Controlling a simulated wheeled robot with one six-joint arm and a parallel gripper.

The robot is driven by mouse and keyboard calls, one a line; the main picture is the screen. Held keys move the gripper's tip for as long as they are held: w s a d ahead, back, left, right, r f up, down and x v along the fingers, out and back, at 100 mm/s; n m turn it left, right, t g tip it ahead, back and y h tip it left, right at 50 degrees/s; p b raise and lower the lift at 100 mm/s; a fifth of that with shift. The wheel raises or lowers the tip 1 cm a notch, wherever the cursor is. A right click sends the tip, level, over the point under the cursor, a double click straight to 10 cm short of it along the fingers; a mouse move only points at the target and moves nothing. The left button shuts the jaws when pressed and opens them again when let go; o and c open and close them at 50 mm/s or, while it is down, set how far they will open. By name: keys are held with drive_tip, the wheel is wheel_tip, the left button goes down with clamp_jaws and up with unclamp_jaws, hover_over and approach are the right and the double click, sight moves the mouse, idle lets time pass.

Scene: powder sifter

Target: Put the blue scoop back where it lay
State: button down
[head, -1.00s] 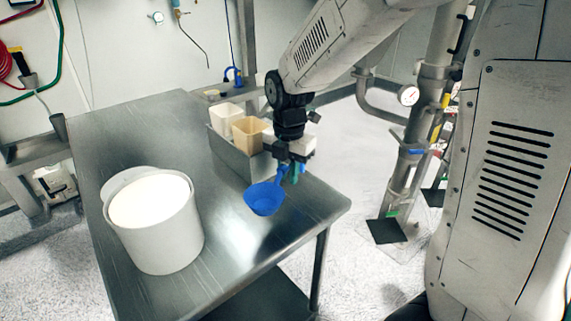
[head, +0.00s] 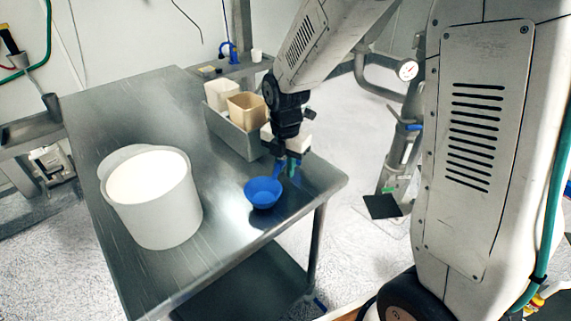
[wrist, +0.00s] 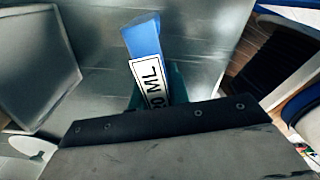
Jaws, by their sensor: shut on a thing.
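The blue scoop (head: 263,194) is over the right front part of the steel table (head: 180,105), bowl toward the lower left with its opening up. My gripper (head: 291,164) is shut on the scoop's handle. The bowl is very low over the tabletop; I cannot tell whether it touches. In the wrist view the blue handle (wrist: 143,38) rises from between the jaws with a white label ending in "ML". The fingertips are mostly hidden behind the wrist housing, and the bowl does not show there.
A large white tub (head: 160,215) of white powder stands left of the scoop. A grey metal bin (head: 232,132) holding a white and a tan container (head: 246,110) stands behind the scoop, close to my gripper. The table's right edge is near.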

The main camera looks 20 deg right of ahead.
drive_tip(key=shift+f, duration=0.65)
drive_tip(key=c, duration=1.3)
unclamp_jaws()
drive_tip(key=shift+o, duration=0.2)
wheel_tip(320, 180, up, 8)
drive_tip(key=shift+f, duration=0.1)
drive_tip(key=shift+s+m, duration=0.25)
drive_tip(key=shift+m, duration=0.95)
drive_tip(key=s+d+r+m, duration=0.1)
drive_tip(key=s+r+m, duration=0.2)
drive_tip(key=s+m, duration=0.4)
drive_tip(key=s+d+r+m+t, duration=0.1)
drive_tip(key=s+r+m, duration=0.3)
drive_tip(key=s+m, duration=0.4)
drive_tip(key=s+d+r+m, duration=0.1)
drive_tip(key=s+r+m, duration=0.2)
drive_tip(key=s+m, duration=0.4)
drive_tip(key=shift+s+d+r+m, duration=0.2)
drive_tip(key=shift+s+d+m, duration=0.1)
drive_tip(key=shift+s, duration=0.9)
